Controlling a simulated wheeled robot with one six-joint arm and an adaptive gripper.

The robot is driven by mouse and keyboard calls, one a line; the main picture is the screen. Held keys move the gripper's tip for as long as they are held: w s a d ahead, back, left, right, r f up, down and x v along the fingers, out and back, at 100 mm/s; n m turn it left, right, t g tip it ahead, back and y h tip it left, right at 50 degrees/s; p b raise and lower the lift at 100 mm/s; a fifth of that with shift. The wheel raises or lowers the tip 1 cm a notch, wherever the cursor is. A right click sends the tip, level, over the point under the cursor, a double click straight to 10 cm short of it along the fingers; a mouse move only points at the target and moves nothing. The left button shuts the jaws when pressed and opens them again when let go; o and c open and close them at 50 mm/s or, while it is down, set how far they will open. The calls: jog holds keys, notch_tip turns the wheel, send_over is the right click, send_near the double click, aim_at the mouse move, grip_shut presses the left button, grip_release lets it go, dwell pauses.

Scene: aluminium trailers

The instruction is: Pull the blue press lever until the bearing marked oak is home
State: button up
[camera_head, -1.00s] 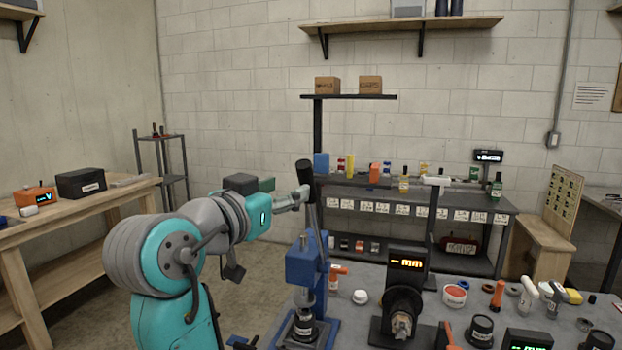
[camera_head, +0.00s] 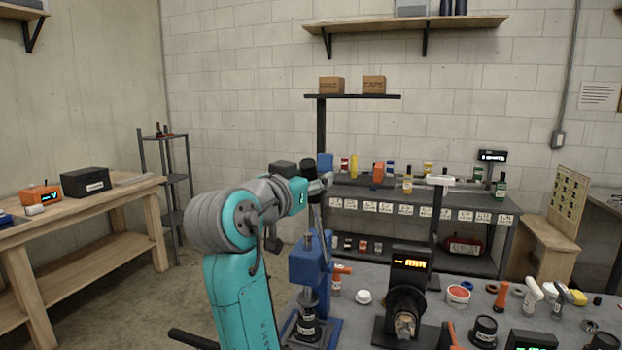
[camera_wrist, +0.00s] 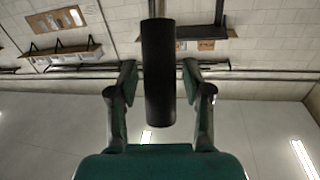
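The blue press (camera_head: 308,262) stands at the left edge of the grey bench. Its lever (camera_head: 317,217) rises from the press head, and its black handle (camera_wrist: 158,100) shows in the wrist view. My gripper (camera_head: 316,183) is at the lever's top; in the wrist view my gripper (camera_wrist: 160,78) has one finger on each side of the handle, with a visible gap on both sides. Under the press ram is a dark round part (camera_head: 307,326) with a pale label too small to read. Whether it is the oak bearing or seated, I cannot tell.
A display (camera_head: 409,261) with orange characters stands right of the press, behind a spindle-like device (camera_head: 405,318). Tools crowd the bench's right side. A shelf rack (camera_head: 420,200) stands behind.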

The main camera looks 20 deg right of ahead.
grip_shut()
